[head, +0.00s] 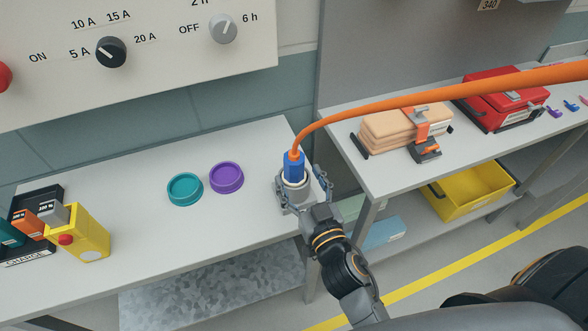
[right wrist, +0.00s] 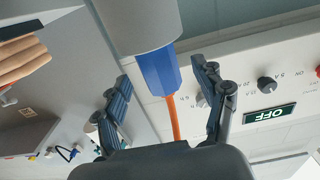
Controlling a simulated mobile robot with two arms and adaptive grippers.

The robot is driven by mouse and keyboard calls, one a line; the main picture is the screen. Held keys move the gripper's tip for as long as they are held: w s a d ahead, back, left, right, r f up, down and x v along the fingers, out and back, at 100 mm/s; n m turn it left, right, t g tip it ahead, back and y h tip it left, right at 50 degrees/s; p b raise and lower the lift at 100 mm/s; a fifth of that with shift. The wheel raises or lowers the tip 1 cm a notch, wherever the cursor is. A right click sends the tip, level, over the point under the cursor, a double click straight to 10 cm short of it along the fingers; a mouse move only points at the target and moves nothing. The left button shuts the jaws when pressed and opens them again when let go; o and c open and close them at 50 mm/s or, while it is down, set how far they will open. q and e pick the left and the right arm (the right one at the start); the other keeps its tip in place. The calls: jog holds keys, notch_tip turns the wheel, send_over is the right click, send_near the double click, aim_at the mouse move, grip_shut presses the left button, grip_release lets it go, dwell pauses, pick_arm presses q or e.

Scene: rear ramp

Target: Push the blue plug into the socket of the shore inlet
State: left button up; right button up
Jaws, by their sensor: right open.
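In the right wrist view the plug (right wrist: 158,72) meets the grey cylindrical collar (right wrist: 140,22). An orange cable (head: 400,102) leaves the plug's top and runs right. My right gripper (head: 301,182) is open, its fingers spread on both sides of the plug with visible gaps in the right wrist view (right wrist: 161,73). My left gripper is not in view.
Teal (head: 185,188) and purple (head: 226,177) round caps lie left of the inlet. A yellow box-like device (head: 82,235) stands at the table's left. A control panel (head: 160,60) hangs behind. A second bench (head: 385,175) at right holds tan blocks and a red case.

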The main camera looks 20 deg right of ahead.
aim_at(298, 174)
jog(key=w+p, duration=0.1)
jog(key=w, duration=0.3)
jog(key=shift+w+r, duration=0.15)
jog(key=shift+c, duration=0.5)
jog(key=shift+r, duration=0.1)
grip_shut()
